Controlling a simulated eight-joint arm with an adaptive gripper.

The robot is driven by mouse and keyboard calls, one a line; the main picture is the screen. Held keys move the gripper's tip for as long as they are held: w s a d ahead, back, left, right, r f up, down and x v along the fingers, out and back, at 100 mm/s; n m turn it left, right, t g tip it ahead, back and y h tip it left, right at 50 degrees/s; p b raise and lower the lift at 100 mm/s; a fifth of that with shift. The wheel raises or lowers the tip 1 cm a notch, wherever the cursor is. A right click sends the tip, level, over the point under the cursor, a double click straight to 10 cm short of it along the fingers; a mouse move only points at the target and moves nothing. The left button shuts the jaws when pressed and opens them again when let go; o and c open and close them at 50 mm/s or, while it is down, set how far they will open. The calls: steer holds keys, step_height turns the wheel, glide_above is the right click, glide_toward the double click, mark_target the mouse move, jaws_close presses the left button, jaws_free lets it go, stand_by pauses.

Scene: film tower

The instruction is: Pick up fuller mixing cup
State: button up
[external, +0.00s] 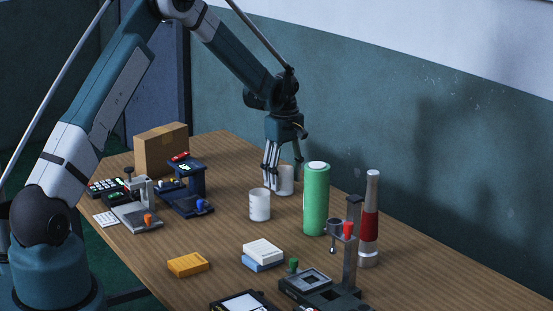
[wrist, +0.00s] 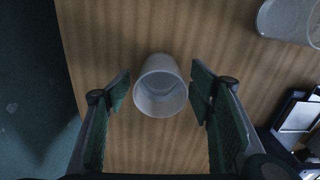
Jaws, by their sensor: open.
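Two pale translucent cups stand upright on the wooden table. The rear cup (external: 285,181) is partly behind my gripper (external: 271,178), and the front cup (external: 260,205) stands nearer the camera. In the wrist view, one cup (wrist: 160,88) lies between the spread fingers of my gripper (wrist: 162,90), with a gap on each side; it appears to be the rear one. The other cup (wrist: 290,20) is cut off at the upper right. A greyish surface shows inside the centred cup, but I cannot tell which cup is fuller. My gripper is open and empty, pointing down.
A green cylinder (external: 316,200) stands close right of the cups, with a red and silver flashlight-like tube (external: 370,220) beyond. A dark blue device (external: 188,190) and a cardboard box (external: 161,148) are to the left.

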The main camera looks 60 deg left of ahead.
steer(key=shift+f, duration=0.55)
steer(key=c, duration=1.1)
